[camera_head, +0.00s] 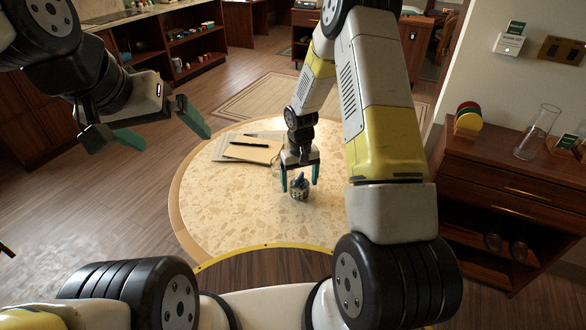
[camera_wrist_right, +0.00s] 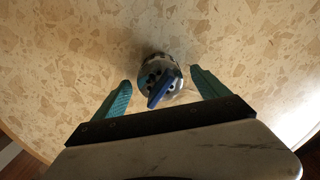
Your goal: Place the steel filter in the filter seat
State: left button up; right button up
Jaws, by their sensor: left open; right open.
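A small round metal piece with dark holes and a blue handle-like part on top, seemingly the steel filter (camera_head: 299,190), is on the round speckled table (camera_head: 235,205). It also shows in the right wrist view (camera_wrist_right: 152,76). My right gripper (camera_head: 300,184) points down over it, open, with one teal finger on each side. In the right wrist view gaps show between the piece and both fingers (camera_wrist_right: 160,80). My left gripper (camera_head: 173,139) is open and empty, raised to the left of the table. I cannot make out a separate filter seat.
Papers, a folder (camera_head: 252,151) and a pen lie at the table's back left. A wooden cabinet (camera_head: 520,200) at right carries a glass cylinder (camera_head: 537,132) and coloured discs (camera_head: 467,118). The table's left and front surface is clear.

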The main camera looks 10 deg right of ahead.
notch_tip(320, 180, down, 2)
jog(key=shift+f, duration=0.2)
jog(key=c, duration=1.7)
jog(key=shift+o, duration=0.2)
jog(key=shift+r, duration=0.15)
